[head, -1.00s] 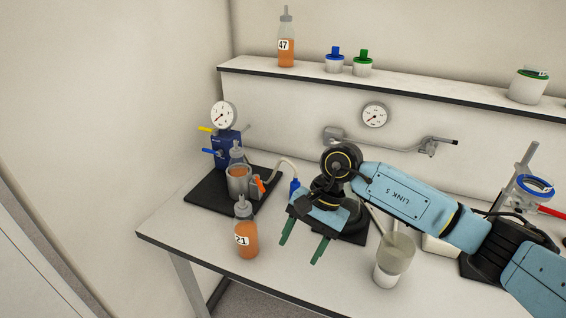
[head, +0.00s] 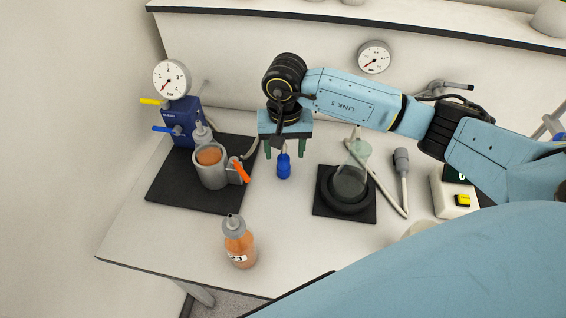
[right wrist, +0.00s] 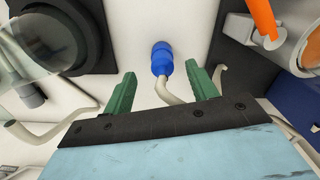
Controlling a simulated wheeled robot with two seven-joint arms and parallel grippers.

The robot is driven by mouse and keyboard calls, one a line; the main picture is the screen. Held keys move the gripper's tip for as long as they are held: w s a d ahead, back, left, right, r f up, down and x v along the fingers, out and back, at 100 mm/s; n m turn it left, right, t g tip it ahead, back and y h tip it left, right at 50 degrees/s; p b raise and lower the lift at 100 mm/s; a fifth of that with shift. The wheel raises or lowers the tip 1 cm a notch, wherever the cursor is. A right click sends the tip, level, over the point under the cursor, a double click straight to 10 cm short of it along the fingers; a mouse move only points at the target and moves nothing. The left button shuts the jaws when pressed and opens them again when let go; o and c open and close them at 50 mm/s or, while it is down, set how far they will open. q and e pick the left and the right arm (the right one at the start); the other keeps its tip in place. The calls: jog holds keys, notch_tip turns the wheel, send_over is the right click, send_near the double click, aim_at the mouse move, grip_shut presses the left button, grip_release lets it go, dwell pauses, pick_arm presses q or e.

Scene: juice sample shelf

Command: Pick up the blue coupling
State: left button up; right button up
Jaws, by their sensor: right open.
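The blue coupling (head: 284,166) is on the white bench, on the end of a pale hose. It also shows in the right wrist view (right wrist: 161,58), with the hose (right wrist: 168,91) running back between my fingers. My right gripper (head: 285,150) is open and points down at the coupling. In the right wrist view, its green fingers (right wrist: 159,78) stand to either side of the hose, and the coupling shows just past their tips, apart from both. My left gripper is not in view.
Left is a black mat (head: 190,195) with a blue gauge unit (head: 183,122), and a cup with an orange clip (head: 241,171). An orange bottle (head: 238,245) stands in front. A flask (head: 352,172) on a dark stand is right. Bare bench lies between.

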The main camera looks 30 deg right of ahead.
aim_at(283, 158)
jog(key=shift+f, duration=0.6)
jog(key=f, duration=0.2)
jog(key=f+p, duration=0.1)
jog(key=f, duration=0.1)
jog(key=shift+w+f, duration=0.2)
jog(key=shift+f, duration=0.1)
jog(key=shift+c, duration=1)
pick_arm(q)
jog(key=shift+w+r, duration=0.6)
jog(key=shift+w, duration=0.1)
pick_arm(e)
jog(key=c, duration=0.9)
